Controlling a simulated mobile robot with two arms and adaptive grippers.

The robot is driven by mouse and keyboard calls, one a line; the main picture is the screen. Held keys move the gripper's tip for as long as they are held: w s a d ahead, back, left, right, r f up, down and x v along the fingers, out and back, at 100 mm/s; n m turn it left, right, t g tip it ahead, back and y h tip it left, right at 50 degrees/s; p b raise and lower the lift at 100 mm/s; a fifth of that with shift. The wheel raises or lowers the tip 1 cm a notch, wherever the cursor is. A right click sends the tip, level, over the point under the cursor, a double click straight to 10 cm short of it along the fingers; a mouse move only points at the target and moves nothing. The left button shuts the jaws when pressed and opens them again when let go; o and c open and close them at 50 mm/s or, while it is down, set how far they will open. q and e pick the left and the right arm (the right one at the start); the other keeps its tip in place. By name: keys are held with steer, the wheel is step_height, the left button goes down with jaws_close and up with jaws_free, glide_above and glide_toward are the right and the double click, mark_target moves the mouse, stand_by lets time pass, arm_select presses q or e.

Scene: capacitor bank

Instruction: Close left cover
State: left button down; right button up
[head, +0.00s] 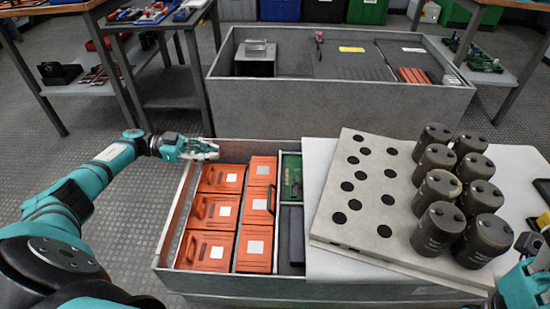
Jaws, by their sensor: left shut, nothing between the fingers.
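A grey open-topped box (160,255) stands in front of me, with several orange modules (217,213) exposed in its left half. I cannot clearly make out a separate left cover; a thin upright panel (177,213) runs along the box's left side. My left gripper (215,151) is shut and empty at the box's back left corner, near the top of that panel. I cannot tell whether it touches it. Part of my right arm shows at the bottom right edge; its fingers are out of view.
A perforated pale plate (362,193) with several dark cylinders (438,228) rests over the box's right half, on a white surface (318,165). A green board (292,178) lies inside the box. A larger grey crate (290,110) stands behind. Open floor (60,165) lies left.

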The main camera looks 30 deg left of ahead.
stand_by(0.3)
arm_select(q)
steer(key=v, duration=0.7)
steer(key=shift+a, duration=0.2)
steer(key=shift+s, duration=0.1)
